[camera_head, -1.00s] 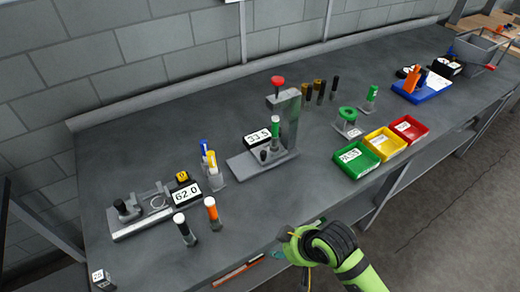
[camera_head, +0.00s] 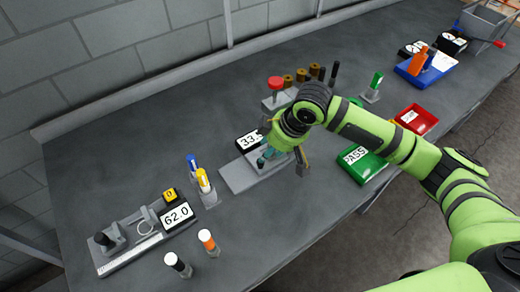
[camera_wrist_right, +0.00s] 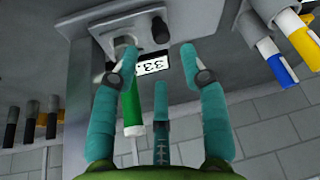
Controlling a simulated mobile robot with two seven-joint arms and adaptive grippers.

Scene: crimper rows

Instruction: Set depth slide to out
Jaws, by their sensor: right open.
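No part is labelled as the depth slide. The stand's display (camera_head: 248,140) starts with 33; it also shows in the right wrist view (camera_wrist_right: 152,65). My arm hides much of the stand.
A measuring fixture (camera_head: 125,260) with a 62.0 display (camera_head: 177,215) is at the left. Blue and yellow markers (camera_head: 202,180) stand nearby. Green (camera_head: 362,167) and red (camera_head: 417,119) bins are at the right.

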